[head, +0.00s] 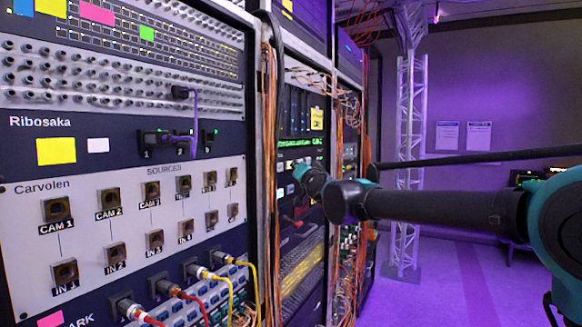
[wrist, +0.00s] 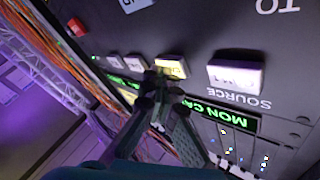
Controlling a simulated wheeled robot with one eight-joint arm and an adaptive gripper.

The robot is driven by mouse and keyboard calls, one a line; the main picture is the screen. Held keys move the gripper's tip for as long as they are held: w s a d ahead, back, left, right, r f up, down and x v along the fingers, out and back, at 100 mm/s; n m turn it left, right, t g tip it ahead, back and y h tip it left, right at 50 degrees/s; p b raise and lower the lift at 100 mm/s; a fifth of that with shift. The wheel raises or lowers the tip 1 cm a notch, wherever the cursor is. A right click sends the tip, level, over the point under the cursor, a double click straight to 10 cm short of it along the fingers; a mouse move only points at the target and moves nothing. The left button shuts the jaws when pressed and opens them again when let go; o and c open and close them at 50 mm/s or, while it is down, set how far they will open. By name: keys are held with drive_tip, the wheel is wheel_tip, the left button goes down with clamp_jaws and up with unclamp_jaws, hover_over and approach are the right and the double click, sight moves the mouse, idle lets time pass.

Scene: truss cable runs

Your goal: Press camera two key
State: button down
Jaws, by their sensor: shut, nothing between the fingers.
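In the wrist view a dark panel carries a row of pale keys. The large white key (wrist: 236,77) is nearest, above the printed word SOURCE; its label is too blurred to read surely. Beside it is a yellow-lit key (wrist: 171,67), whose label I cannot read. My gripper (wrist: 160,75) is shut and empty, its tips at this lit key and covering part of it. They look touching or very near; I cannot tell if the key is pressed in. In the head view my gripper (head: 302,172) is small, at the middle rack.
A green display (wrist: 218,117) lies along the keys. A red key (wrist: 77,27) and orange cables (wrist: 70,57) are further left. In the head view, the Carvolen panel (head: 90,180) has CAM and IN sockets. The floor (head: 455,275) at right is open.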

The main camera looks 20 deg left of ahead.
drive_tip(key=shift+d, duration=0.1)
drive_tip(key=shift+s+d, duration=0.1)
drive_tip(key=shift+d, duration=0.65)
drive_tip(key=shift+s+d, duration=0.2)
drive_tip(key=shift+d, duration=2.3)
